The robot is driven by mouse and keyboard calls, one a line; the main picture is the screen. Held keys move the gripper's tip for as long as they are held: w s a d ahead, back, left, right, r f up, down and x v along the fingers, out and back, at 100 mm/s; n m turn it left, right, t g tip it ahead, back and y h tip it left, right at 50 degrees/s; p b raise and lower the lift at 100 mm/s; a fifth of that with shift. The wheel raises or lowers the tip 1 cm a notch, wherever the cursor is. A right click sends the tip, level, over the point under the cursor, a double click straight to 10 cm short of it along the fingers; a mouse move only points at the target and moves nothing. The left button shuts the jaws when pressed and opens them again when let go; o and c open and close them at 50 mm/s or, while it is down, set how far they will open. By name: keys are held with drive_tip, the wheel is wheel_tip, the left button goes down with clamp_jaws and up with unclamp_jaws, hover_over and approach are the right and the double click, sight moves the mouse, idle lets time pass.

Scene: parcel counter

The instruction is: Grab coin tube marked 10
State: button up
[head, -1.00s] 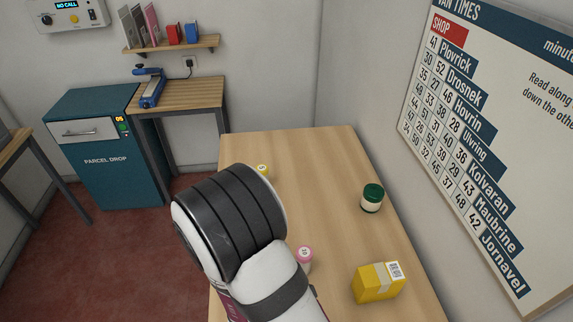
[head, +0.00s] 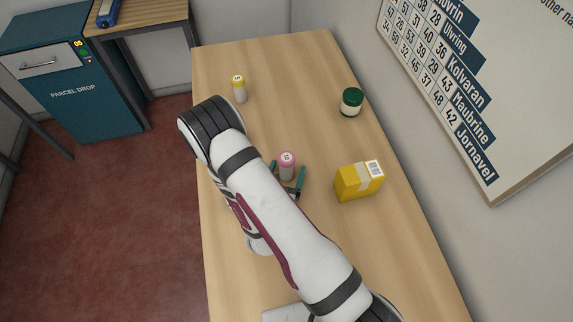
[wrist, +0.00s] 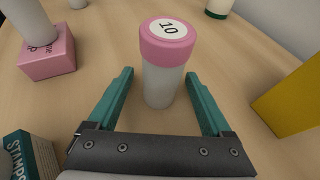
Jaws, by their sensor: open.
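The coin tube marked 10 (wrist: 164,62) stands upright on the table in the wrist view, with a pink lid and a pale translucent body. In the head view the same tube (head: 287,166) stands near the middle of the table. My gripper (wrist: 160,88) is open, its two teal fingers on either side of the tube's lower body, with visible gaps. The gripper also shows in the head view (head: 287,175), partly hidden by my arm. A tube with a yellow lid (head: 239,89) stands farther back; its number is too small to read surely.
A yellow box (head: 358,181) sits right of the tube, and a green-lidded jar (head: 351,102) stands behind it. In the wrist view a pink block (wrist: 48,57) with a pale cylinder above it is at left, near a dark green stamps box (wrist: 30,158).

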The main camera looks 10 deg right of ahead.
clamp_jaws()
drive_tip(key=shift+r, duration=0.1)
idle(0.3)
